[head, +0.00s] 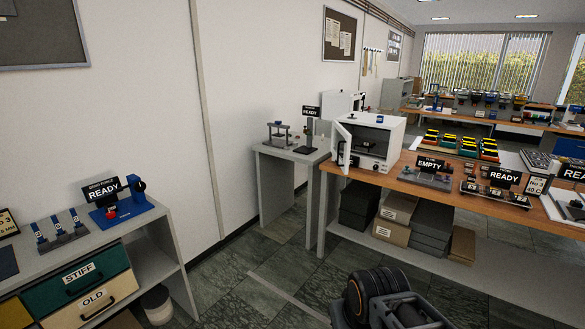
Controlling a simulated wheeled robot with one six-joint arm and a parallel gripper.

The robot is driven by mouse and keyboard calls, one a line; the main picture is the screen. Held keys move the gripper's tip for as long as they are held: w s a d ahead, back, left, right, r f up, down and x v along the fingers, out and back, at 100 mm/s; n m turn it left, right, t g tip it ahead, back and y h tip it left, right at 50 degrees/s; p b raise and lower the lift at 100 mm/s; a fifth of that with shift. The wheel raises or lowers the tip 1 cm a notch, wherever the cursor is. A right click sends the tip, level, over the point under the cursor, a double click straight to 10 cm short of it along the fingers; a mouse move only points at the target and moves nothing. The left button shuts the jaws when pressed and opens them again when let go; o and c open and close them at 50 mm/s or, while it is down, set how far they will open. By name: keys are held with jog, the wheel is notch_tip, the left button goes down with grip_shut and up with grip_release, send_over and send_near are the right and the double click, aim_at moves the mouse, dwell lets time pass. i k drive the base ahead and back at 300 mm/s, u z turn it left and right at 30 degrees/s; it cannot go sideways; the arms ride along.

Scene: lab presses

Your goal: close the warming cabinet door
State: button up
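The warming cabinet (396,138) is a white box on the left end of the wooden-topped bench in the head view. Its door (341,146) stands open, swung out at the cabinet's left side, and a dark strip shows on it. The dark interior (368,136) is exposed, and a small blue item sits on the cabinet's top. Part of my arm shows at the bottom centre, well short of the bench. My gripper cannot be made out in this view.
A grey side table (290,152) with a small press and a READY sign stands left of the cabinet. Boxes (397,207) fill the bench's lower shelf. A counter with drawers (90,285) is at the lower left. Dark tiled floor (290,245) between is mostly clear.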

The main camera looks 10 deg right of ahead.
aim_at(344, 163)
jog(key=z, duration=0.1)
jog(key=i, duration=0.95)
jog(key=u, duration=1)
jog(key=i, duration=1.9)
jog(key=z, duration=1.15)
jog(key=i, duration=0.55)
jog(key=z, duration=0.45)
